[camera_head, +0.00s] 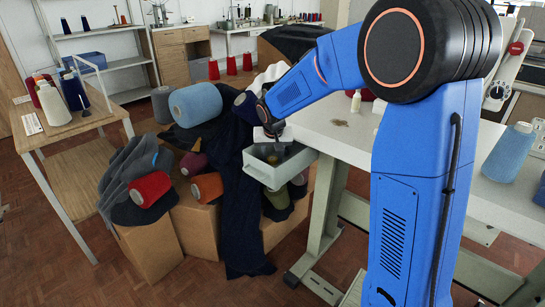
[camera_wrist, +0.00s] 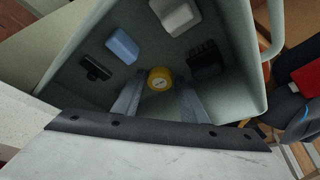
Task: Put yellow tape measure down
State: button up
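The yellow tape measure (camera_wrist: 160,79) is a small round yellow thing with a pale centre. It shows in the wrist view inside a grey-green drawer (camera_wrist: 232,40), against the drawer's floor. My gripper (camera_wrist: 159,84) reaches down into the drawer with one finger on each side of the tape measure. The fingers are apart, with a narrow gap visible beside the tape measure. In the head view my gripper (camera_head: 273,137) points down into the open drawer (camera_head: 265,179) at the table's left end, and its fingertips are largely hidden.
The drawer also holds a blue block (camera_wrist: 122,46), a white piece (camera_wrist: 175,15), a black brush-like piece (camera_wrist: 205,58) and a dark piece (camera_wrist: 95,68). The white table (camera_head: 335,140) adjoins the drawer. Boxes with dark cloth (camera_head: 240,200) and thread cones stand left of it.

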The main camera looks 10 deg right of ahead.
jog(key=d+v, duration=0.1)
jog(key=v, duration=1)
jog(key=s+d+r, duration=0.2)
jog(key=s+r, duration=0.2)
jog(key=s, duration=0.5)
jog(key=s+d+f, duration=0.2)
jog(key=s, duration=0.8)
jog(key=s+d+f+n, duration=0.1)
jog(key=s+f, duration=0.1)
jog(key=s, duration=0.8)
jog(key=s+d+f+n, duration=0.1)
jog(key=s+d+f, duration=0.1)
jog(key=s, duration=0.8)
jog(key=shift+s+d+y, duration=0.2)
jog(key=shift+d+y, duration=0.15)
jog(key=shift+y, duration=0.05)
jog(key=shift+f, duration=0.1)
